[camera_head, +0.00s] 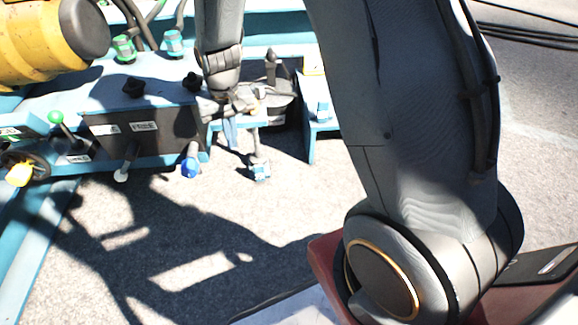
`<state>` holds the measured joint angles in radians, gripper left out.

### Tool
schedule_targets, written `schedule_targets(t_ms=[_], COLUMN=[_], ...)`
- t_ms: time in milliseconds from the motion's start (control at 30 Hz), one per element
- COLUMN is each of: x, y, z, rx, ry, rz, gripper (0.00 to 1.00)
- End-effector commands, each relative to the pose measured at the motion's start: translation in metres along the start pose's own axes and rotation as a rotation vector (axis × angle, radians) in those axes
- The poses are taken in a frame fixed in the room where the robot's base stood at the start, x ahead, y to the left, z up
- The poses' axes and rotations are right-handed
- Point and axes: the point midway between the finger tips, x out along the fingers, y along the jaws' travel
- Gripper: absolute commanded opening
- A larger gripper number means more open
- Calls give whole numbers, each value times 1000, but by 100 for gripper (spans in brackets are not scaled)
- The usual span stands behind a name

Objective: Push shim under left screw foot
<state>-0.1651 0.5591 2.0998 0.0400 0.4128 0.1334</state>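My gripper (238,108) hangs at the end of my dark arm, in front of the blue machine frame. It is small and partly merged with the parts behind it, so I cannot tell whether its fingers are open or shut. I cannot make out a shim.
A dark control panel (140,132) with levers and a blue knob (189,167) is left of my gripper. A yellow cylinder (45,42) is at upper left. A blue beam (32,245) runs along the left edge. Shadowed pavement (190,225) in front is clear. My arm hides much on the right.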

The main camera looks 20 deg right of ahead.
Motion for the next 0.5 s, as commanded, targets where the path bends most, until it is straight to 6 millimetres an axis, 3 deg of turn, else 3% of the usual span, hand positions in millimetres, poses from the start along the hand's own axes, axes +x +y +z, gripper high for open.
schedule_targets(t_ms=[33,200,500], x=[-26,-91,-180], y=[-20,-70,-122], z=[12,64,182], rx=[-40,-165,-393], ry=[8,4,-8], rz=[-9,-36,-93], gripper=[0,0,0])
